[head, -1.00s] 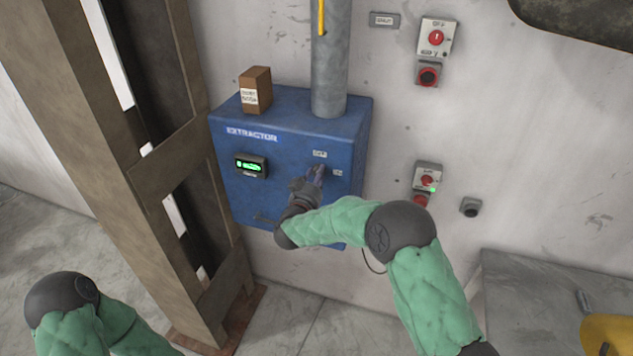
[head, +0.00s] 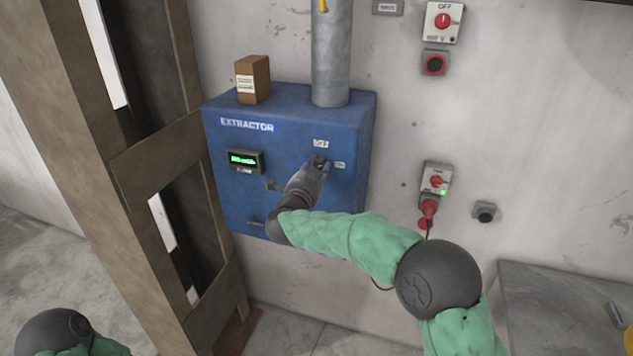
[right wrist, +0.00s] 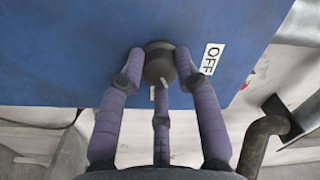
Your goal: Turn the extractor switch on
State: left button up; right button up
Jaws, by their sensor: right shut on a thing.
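The blue extractor box (head: 235,195) is on the wall, with a white EXTRACTOR label on its front. Its dark round switch knob (head: 319,159) sits at the right of the front face. One small label is above the knob and another to its right. My right gripper (head: 317,167) is shut on the knob, and its fingers partly hide it. In the right wrist view the fingers close around the dark knob (right wrist: 159,64), with a white OFF label (right wrist: 210,58) beside it. A pale mark shows on the knob. My left gripper is out of view.
A lit green display (head: 244,160) is on the box's left side. A brown carton (head: 253,79) and a grey pipe (head: 330,60) stand on top. A wooden frame (head: 160,160) is close on the left. Red-switched wall boxes (head: 436,180) are to the right.

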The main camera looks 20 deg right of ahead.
jog(key=m+b, duration=0.3)
jog(key=shift+d+r+m+b, duration=0.2)
jog(key=shift+r+m+b, duration=0.25)
jog(key=shift+m+b, duration=0.9)
jog(key=shift+m, duration=0.05)
jog(key=shift+h, duration=0.3)
jog(key=o, duration=1.1)
jog(key=shift+d, duration=0.1)
jog(key=shift+f, duration=0.2)
jog(key=shift+f, duration=0.1)
